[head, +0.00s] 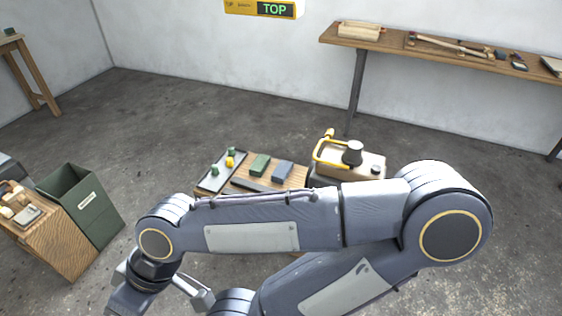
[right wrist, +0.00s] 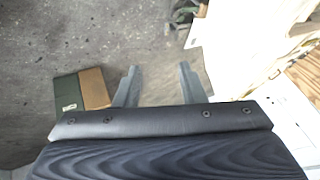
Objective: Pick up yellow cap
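A small yellow piece (head: 230,161), which looks like the yellow cap, is on a grey tray (head: 207,186) at the left end of a low wooden bench (head: 297,180) in the head view. Two small green pieces (head: 214,170) are on the same tray. My right gripper (right wrist: 158,66) is open in the right wrist view, with nothing between its fingers and floor beyond them. The cap is not recognizable in that view. My arm crosses the front of the bench in the head view and hides its near part. My left gripper is not in view.
Green and blue blocks (head: 260,165) lie right of the tray. A yellow-handled device (head: 353,153) stands at the bench's right. A green bin (head: 88,200) and a wooden crate (head: 52,232) stand left. A wall-side table (head: 470,65) is behind. Open floor lies around the bench.

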